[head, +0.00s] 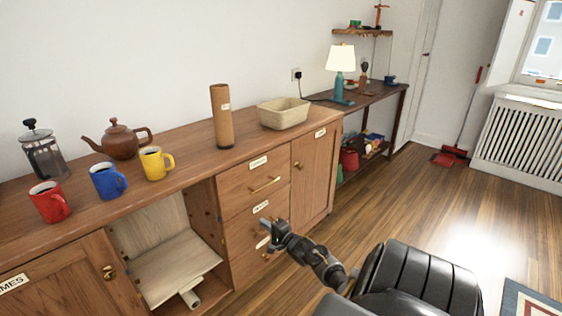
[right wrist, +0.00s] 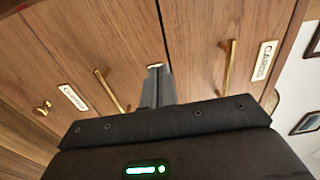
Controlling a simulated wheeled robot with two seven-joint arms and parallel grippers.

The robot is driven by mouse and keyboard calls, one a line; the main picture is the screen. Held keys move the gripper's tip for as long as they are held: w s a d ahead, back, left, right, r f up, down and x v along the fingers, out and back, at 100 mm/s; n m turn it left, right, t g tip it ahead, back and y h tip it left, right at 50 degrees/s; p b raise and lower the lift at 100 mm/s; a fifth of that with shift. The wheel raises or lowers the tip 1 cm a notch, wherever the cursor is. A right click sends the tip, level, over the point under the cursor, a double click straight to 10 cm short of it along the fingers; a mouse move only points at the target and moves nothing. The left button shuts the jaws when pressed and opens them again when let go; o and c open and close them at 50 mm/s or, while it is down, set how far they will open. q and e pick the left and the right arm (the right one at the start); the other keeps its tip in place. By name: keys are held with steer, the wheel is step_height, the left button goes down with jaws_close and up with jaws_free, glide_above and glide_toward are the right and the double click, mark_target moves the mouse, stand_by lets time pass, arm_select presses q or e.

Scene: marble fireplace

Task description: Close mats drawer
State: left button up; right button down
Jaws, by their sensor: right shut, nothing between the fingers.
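The drawer stack is in the middle of the wooden sideboard. The top drawer (head: 253,185) has a brass bar handle and a white label; the middle drawer (head: 243,222) is below it, partly covered by my gripper. No drawer visibly stands out, and the labels are too small to tell which is mats. My right gripper (head: 268,230) is shut and empty at the middle and lower drawers. In the right wrist view its fingertips (right wrist: 157,85) are close to the wood, by a partly hidden small label; contact cannot be told. My left gripper is not in view.
Mugs, a teapot (head: 117,141), a French press (head: 42,153), a cardboard tube (head: 222,117) and a basket (head: 284,112) stand on the sideboard (head: 190,178). An open cubby (head: 170,266) is left of the drawers, a closed door (head: 315,172) right. Floor (head: 400,205) farther right is clear.

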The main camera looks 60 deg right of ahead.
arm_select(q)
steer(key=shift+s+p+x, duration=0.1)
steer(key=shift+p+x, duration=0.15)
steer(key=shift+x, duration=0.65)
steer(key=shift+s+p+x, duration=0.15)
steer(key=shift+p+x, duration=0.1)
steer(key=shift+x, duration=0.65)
arm_select(e)
steer(key=s+a, duration=0.1)
steer(key=s, duration=0.5)
steer(key=shift+a+f, duration=0.2)
steer(key=shift+a, duration=0.2)
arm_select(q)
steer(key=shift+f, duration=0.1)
